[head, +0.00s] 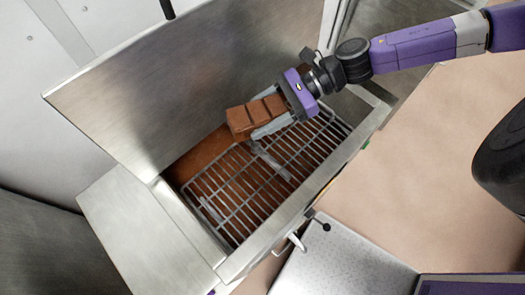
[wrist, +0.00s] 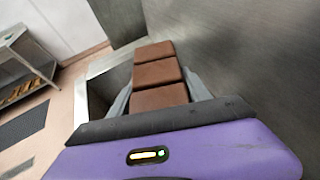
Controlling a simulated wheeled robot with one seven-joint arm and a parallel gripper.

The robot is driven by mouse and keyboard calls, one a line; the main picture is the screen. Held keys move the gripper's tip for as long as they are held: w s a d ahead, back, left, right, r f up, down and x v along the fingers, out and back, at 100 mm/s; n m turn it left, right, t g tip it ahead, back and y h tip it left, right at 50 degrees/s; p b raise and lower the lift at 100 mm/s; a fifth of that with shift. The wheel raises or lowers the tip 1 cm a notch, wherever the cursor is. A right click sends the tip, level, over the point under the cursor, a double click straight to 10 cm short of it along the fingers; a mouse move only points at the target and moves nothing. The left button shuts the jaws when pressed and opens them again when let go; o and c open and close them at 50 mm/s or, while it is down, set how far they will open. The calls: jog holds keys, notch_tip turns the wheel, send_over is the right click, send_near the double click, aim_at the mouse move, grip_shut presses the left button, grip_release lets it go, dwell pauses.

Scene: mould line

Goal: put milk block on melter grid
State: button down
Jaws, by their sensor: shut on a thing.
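The milk block (head: 255,115) is a brown chocolate bar of three segments. My gripper (head: 272,122) is shut on it and holds it above the melter grid. The block also shows in the wrist view (wrist: 158,75), between the two grey fingers, sticking out past them. The melter grid (head: 245,190) is a dark wire rack inside the open steel melter, with brown chocolate beneath it. The block hangs over the grid's far part and looks apart from it, though the exact gap is hard to tell.
The melter's steel lid (head: 190,85) stands raised behind the block, close to my gripper. The melter's steel front rim (head: 300,205) borders the grid. A white speckled surface (head: 345,262) lies in front. A steel rack (wrist: 25,70) stands apart at left in the wrist view.

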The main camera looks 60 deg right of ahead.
aim_at(259, 158)
notch_tip(259, 158, down, 18)
jog(key=shift+f+p, duration=0.2)
jog(key=shift+p, duration=0.3)
jog(key=shift+f, duration=0.15)
jog(key=shift+c, duration=2.4)
grip_release()
jog(key=shift+r, duration=0.2)
jog(key=b+v, duration=0.2)
jog(key=v, duration=0.4)
jog(key=shift+s+d, duration=0.25)
jog(key=shift+d, duration=0.1)
jog(key=shift+s+d+r, duration=0.15)
jog(key=shift+d+r, duration=0.05)
